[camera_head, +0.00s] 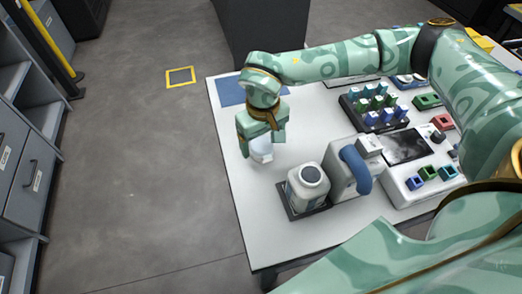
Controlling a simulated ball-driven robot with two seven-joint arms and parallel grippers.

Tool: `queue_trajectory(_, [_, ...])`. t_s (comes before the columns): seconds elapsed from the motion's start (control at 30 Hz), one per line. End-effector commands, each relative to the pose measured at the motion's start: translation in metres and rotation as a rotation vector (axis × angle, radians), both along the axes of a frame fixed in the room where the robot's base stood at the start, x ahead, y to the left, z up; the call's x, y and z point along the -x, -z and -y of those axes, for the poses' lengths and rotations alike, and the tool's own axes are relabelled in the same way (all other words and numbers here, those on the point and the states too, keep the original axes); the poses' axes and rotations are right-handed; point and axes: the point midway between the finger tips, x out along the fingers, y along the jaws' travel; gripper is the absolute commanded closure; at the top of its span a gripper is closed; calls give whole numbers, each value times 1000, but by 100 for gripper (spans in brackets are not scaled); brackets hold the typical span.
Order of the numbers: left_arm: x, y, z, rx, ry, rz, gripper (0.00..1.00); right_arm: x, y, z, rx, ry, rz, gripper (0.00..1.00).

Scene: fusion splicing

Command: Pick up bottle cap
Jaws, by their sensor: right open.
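My right gripper (261,148) reaches down over the left part of the white table (240,168), its fingers pointing down. It is open. A small pale, whitish-blue piece (263,153), which looks like the bottle cap, shows at the fingertips; I cannot tell whether the fingers touch it. A white bottle (306,192) with a dark round top stands upright in a dark tray (287,208), in front and to the right of the gripper. My left gripper is not in view.
A grey device with a blue curved handle (357,170) stands right of the bottle. A dark rack of small coloured blocks (360,117) and a screened device (405,147) lie farther right. A blue mat (230,92) lies at the back left. The table's left strip is clear.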

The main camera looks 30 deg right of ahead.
Motion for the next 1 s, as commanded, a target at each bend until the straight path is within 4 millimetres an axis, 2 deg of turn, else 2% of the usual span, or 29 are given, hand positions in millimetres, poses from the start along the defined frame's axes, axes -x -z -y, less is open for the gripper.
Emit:
queue_trajectory(0.03, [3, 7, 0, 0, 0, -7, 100, 1, 15, 0, -1, 1, -7, 21])
queue_trajectory(0.1, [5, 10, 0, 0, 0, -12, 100, 1, 25, 0, 0, 1, -6, 21])
queue_trajectory(0.33, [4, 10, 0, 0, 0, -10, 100, 0, 25, 0, 0, 1, 0, 21])
queue_trajectory(0.37, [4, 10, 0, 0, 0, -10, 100, 0, 25, 0, 0, 1, 0, 24])
queue_trajectory(0.5, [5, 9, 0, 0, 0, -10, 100, 0, 25, 0, 0, 1, 0, 63])
queue_trajectory(0.53, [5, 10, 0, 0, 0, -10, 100, 0, 25, 0, 0, 1, 0, 67])
queue_trajectory(0.83, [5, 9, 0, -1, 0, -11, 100, 0, 24, 0, 0, 1, 0, 67])
queue_trajectory(1.0, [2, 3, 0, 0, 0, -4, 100, 0, 11, 0, 0, 1, 2, 67])
